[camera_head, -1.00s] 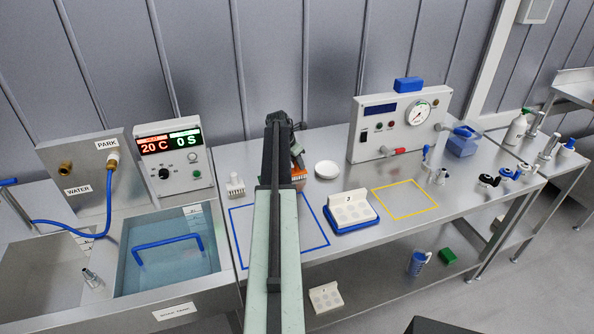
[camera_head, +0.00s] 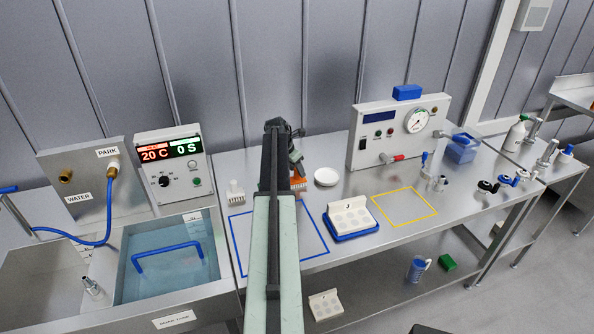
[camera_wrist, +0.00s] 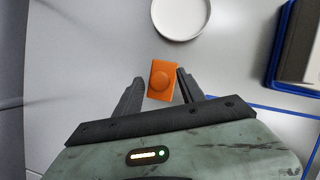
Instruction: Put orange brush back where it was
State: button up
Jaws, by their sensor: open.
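The orange brush (camera_head: 298,183) stands on the steel bench at the back edge of the blue-outlined square, partly hidden behind my arm in the head view. My gripper (camera_wrist: 159,84) is open, with one dark finger on each side of the brush. The right finger looks very near or touching it; a gap shows on the left. In the head view only a small grey part of my gripper (camera_head: 296,157) shows above the brush.
A white brush (camera_head: 235,191) stands left of my arm. A white dish (camera_head: 326,177) lies close behind and right of the orange brush. A blue tray (camera_head: 347,236) with a white block sits to the right, beside a yellow-outlined square (camera_head: 432,214). A water tank is at left.

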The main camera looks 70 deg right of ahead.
jog(key=p+v, duration=0.9)
jog(key=v, duration=0.2)
